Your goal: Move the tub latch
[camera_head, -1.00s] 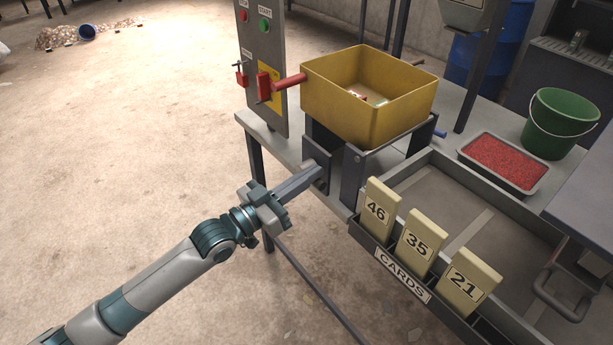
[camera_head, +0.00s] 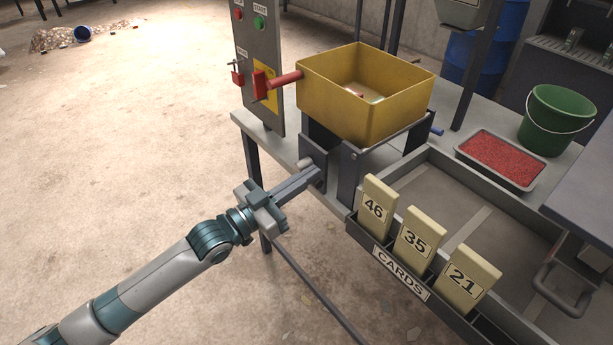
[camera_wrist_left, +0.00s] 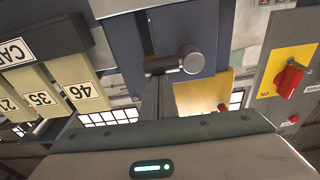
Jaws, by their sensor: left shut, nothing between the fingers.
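The yellow tub (camera_head: 335,103) sits level on its dark stand at the table's left end. A grey round-ended knob on the stand's front plate, which looks like the tub latch (camera_head: 304,163), shows just above my left fingertips. It is larger in the left wrist view (camera_wrist_left: 190,60), with a horizontal bar to its left. My left gripper (camera_head: 316,173) is shut and empty, its fingers pointing at the plate beside the knob. In the wrist view the fingers (camera_wrist_left: 156,92) reach up to the bar; I cannot tell whether they touch it. My right gripper is out of view.
A red handle (camera_head: 280,79) runs from the tub to near the control panel (camera_head: 262,45). The card rack (camera_head: 400,275) with cards 46, 35 and 21 stands right of my gripper. A red-filled tray (camera_head: 497,158) and green bucket (camera_head: 558,118) are farther right. The floor at left is open.

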